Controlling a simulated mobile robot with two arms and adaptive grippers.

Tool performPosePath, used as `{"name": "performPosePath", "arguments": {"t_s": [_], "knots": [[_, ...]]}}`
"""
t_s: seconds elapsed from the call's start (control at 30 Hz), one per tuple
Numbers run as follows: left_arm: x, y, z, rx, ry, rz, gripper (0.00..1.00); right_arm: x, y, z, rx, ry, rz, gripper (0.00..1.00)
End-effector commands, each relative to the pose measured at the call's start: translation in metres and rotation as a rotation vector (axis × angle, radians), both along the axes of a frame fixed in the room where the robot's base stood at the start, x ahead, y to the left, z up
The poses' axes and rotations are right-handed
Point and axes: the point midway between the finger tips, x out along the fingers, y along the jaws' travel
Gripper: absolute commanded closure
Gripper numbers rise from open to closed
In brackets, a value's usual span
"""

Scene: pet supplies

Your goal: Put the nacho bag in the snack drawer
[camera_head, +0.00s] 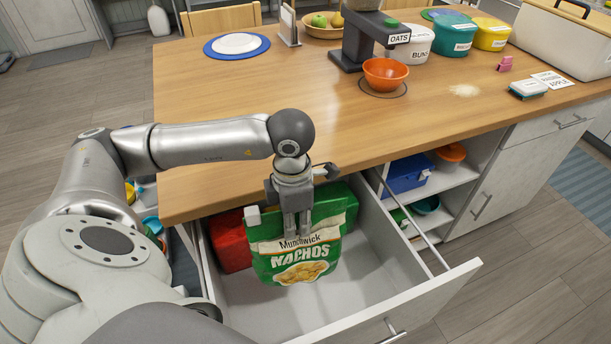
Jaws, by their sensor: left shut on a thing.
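My left gripper (297,232) points down and is shut on the bag's top edge. The bag hangs upright over the open drawer (350,299), within its outline. I cannot tell whether the bag's bottom touches the drawer floor. Behind the bag in the drawer are a red package (230,243) and a green package (338,197), both partly hidden. My right gripper is not in view.
The wooden table (240,120) overhangs the drawer's back. An orange bowl (385,73) stands on it near a dispenser. To the right, open shelves hold a blue box (405,174) and bowls. The drawer's front and right floor area is clear.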

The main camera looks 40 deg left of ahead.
Motion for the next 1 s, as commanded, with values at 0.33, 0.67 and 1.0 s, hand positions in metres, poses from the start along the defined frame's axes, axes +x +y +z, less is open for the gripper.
{"name": "performPosePath", "arguments": {"t_s": [0.33, 0.67, 1.0], "knots": [[0.013, 0.002, -0.011, 0.003, -0.001, 0.135, 1.00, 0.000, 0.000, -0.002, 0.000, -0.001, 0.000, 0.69], [0.068, -0.014, -0.036, 0.003, -0.001, 0.131, 1.00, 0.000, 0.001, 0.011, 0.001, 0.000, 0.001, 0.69], [0.115, -0.026, -0.082, 0.005, 0.001, 0.132, 1.00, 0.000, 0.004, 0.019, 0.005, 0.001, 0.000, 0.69]]}}
